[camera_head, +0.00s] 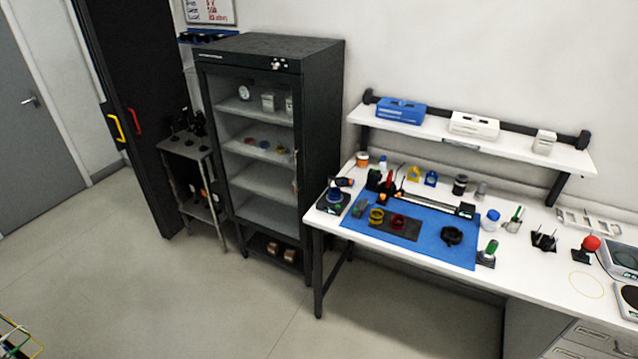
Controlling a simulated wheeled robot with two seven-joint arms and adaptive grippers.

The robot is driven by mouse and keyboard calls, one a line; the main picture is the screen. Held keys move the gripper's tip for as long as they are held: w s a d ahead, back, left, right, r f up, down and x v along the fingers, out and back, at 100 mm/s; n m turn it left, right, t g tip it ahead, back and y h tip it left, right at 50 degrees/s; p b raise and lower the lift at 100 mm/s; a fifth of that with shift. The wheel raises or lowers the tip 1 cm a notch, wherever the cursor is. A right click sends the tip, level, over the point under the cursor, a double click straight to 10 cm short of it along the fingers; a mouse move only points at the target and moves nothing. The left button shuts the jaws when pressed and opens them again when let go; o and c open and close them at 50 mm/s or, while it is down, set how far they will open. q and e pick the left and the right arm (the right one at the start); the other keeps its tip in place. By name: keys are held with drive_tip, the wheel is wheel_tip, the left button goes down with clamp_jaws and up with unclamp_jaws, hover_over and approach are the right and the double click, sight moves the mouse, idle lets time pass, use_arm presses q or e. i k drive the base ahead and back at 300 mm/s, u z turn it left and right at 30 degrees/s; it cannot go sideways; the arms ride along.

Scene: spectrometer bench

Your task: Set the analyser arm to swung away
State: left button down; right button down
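A blue mat (438,243) lies on the white bench (388,249) at the right. Along the back of the mat runs a long, low instrument with a pale bar (425,202) and dark ends. A red and black upright part (388,184) stands at its left end. Which part is the analyser arm, and how it is set, is too small to tell. A black round part (452,236) sits on the mat's right side. A yellow ring (376,216) and a red ring (398,221) sit on a dark plate. Neither of my grippers is in view.
A dark glass-fronted cabinet (322,120) stands left of the bench, with a small metal trolley (185,146) beside it. A wall shelf (480,143) hangs over the bench. The floor (200,300) in front is clear. Coloured wires (14,335) show at the lower left.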

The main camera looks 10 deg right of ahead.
sight(342, 181)
drive_tip(key=u, duration=0.6)
drive_tip(key=i, duration=1.2)
drive_tip(key=z, duration=0.35)
